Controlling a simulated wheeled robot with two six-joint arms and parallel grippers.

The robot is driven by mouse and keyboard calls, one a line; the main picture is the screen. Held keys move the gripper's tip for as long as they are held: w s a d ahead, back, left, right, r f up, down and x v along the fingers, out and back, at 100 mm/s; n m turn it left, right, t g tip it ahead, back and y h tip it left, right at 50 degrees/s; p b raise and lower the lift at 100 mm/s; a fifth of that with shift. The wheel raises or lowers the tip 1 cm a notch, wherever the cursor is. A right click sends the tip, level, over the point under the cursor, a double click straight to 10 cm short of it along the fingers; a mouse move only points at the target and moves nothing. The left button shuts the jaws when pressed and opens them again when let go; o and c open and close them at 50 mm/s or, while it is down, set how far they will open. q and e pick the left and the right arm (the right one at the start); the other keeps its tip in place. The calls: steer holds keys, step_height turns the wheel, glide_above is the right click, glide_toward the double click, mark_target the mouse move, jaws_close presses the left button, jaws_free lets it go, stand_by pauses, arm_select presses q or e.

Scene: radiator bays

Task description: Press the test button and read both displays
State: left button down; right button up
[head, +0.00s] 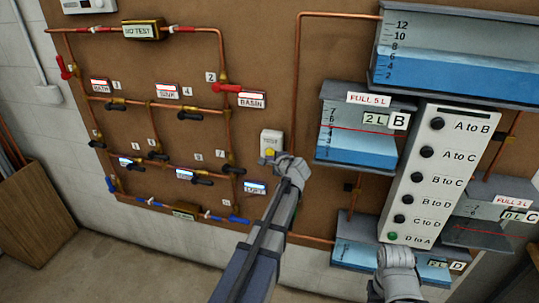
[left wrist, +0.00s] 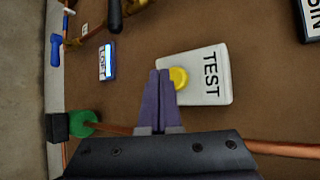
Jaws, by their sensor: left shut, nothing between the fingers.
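The white TEST box (head: 271,138) is on the brown board, with its yellow button (head: 269,153) near its lower edge. My left gripper (head: 283,161) is shut and empty, just below and right of the button in the head view. In the left wrist view the purple fingertips (left wrist: 160,74) are right beside the yellow button (left wrist: 179,77); I cannot tell whether they touch it. The upper display (head: 144,30) seems to read "NO TEST". The lower display (head: 186,212) is too small to read. My right gripper (head: 395,256) is at the bottom right, its fingers unclear.
Copper pipes with red, black and blue valves (head: 234,88) fill the board's left. Water tanks (head: 455,55) and a white panel (head: 437,175) with black buttons and one green button stand at right. A wooden crate (head: 33,212) is on the floor at left.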

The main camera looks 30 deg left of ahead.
arm_select(q)
steer(key=shift+w, duration=0.1)
steer(key=shift+w+a, duration=0.1)
steer(key=shift+w, duration=0.25)
steer(key=shift+w+a, duration=0.1)
steer(key=shift+w, duration=0.4)
stand_by(1.0)
steer(key=shift+s, duration=0.1)
steer(key=shift+s+d, duration=0.2)
steer(key=shift+s, duration=0.6)
steer(key=shift+s, duration=0.1)
steer(key=s, duration=0.2)
steer(key=s+d, duration=0.1)
steer(key=s, duration=0.1)
steer(key=shift+s+d, duration=0.1)
steer(key=shift+s, duration=0.25)
stand_by(0.7)
